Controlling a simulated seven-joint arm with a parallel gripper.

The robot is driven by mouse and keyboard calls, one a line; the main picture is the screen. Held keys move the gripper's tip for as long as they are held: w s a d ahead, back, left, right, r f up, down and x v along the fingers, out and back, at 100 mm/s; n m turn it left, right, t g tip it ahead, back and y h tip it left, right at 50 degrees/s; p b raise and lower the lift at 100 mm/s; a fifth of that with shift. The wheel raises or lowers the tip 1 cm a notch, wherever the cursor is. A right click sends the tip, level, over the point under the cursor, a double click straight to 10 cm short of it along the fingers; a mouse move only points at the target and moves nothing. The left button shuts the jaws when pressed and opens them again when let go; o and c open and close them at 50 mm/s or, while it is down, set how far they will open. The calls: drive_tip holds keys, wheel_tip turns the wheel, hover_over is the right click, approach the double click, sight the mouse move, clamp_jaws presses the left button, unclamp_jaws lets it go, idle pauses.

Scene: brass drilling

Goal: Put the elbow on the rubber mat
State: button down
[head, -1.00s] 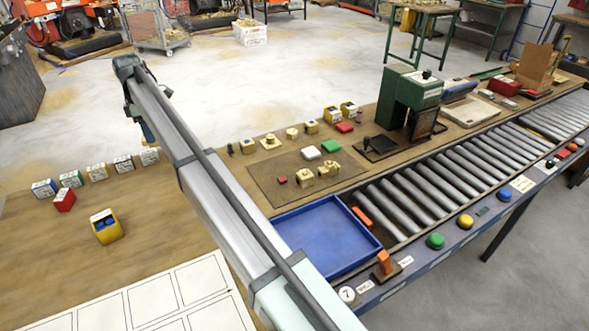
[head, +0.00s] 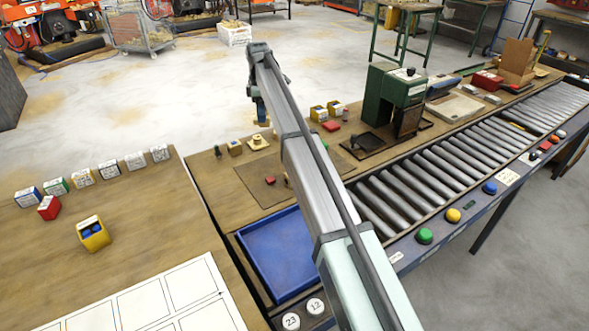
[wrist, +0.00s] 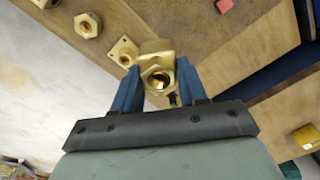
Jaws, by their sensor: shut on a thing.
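My gripper (wrist: 158,82) is shut on a brass elbow (wrist: 158,60), whose open hexagonal end faces the wrist camera between the blue fingers. The rubber mat (head: 252,190) is a dark brown rectangle on the bench, nearer than the gripper. My arm covers its right part. A small red block (head: 270,180) lies on the mat.
A brass flanged part (wrist: 123,50) lies just beyond the held elbow in the wrist view. Other brass fittings (wrist: 88,25) are to its left. A blue tray (head: 270,250) stands in front of the mat. A green machine (head: 390,95) and rollers (head: 440,180) are on the right.

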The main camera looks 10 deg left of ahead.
drive_tip(key=w+d+f+m, duration=0.2)
drive_tip(key=d, duration=1.1)
drive_tip(key=w+d+f+m, duration=0.1)
drive_tip(key=w+d+m, duration=0.15)
drive_tip(key=d, duration=1.05)
drive_tip(key=shift+s+d+f+m, duration=0.4)
drive_tip(key=shift+f+m, duration=0.75)
drive_tip(key=shift+f, duration=0.7)
drive_tip(key=shift+s+d+f+m, duration=0.4)
drive_tip(key=shift+f+m, duration=0.75)
drive_tip(key=shift+f, duration=0.7)
drive_tip(key=shift+s+d+f+m, duration=0.25)
drive_tip(key=shift+s+f+m, duration=0.2)
drive_tip(key=shift+f+m, duration=1.05)
drive_tip(key=shift+f+n, duration=0.35)
drive_tip(key=shift+f, duration=0.15)
drive_tip(key=c, duration=0.6)
unclamp_jaws()
